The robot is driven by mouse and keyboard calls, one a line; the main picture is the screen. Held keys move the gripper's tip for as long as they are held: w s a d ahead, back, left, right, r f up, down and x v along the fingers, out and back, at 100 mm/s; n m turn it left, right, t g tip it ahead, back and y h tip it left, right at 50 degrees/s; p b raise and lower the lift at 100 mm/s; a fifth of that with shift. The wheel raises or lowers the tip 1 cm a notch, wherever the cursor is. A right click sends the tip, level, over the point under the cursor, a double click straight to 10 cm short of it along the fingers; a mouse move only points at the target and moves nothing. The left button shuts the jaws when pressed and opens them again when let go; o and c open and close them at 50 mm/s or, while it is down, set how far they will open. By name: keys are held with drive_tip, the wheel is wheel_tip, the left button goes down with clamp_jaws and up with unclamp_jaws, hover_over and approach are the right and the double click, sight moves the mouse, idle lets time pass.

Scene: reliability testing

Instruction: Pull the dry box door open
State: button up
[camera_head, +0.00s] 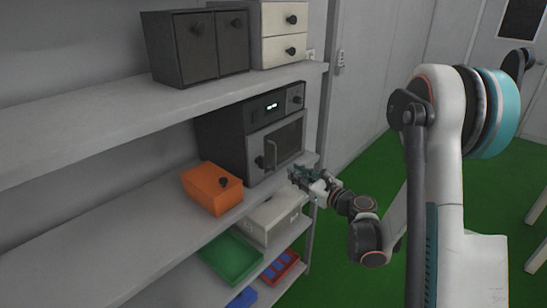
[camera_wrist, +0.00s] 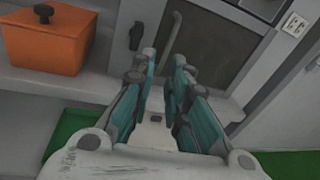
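The dry box appears to be the dark appliance (camera_head: 228,137) on the middle shelf, with a lit display and a windowed front door (camera_head: 286,140). The door looks shut. A slim vertical handle (camera_head: 272,154) is on the door's left side, with a dark latch or knob beside it. In the wrist view, the handle (camera_wrist: 172,34) stands just beyond the fingertips, roughly in line with the gap between them. My gripper (camera_head: 298,178) is in front of and below the door. In the wrist view, its teal-padded fingers (camera_wrist: 164,62) are apart with nothing between them.
An orange box (camera_head: 207,190) with a black knob sits left of the dry box, also in the wrist view (camera_wrist: 52,40). Below are a pale box (camera_head: 272,218), a green tray (camera_head: 231,259) and a red bin (camera_head: 280,268). A shelf post (camera_head: 327,110) stands right.

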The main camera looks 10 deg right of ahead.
sight(275, 167)
drive_tip(key=shift+m+t, duration=0.4)
drive_tip(key=shift+m, duration=0.3)
drive_tip(key=x, duration=0.4)
drive_tip(key=b+x, duration=0.1)
drive_tip(key=x, duration=0.4)
drive_tip(key=d+f+b+x, duration=0.1)
drive_tip(key=x, duration=0.3)
drive_tip(key=shift+w, duration=0.55)
drive_tip(key=shift+c, duration=0.5)
clamp_jaws()
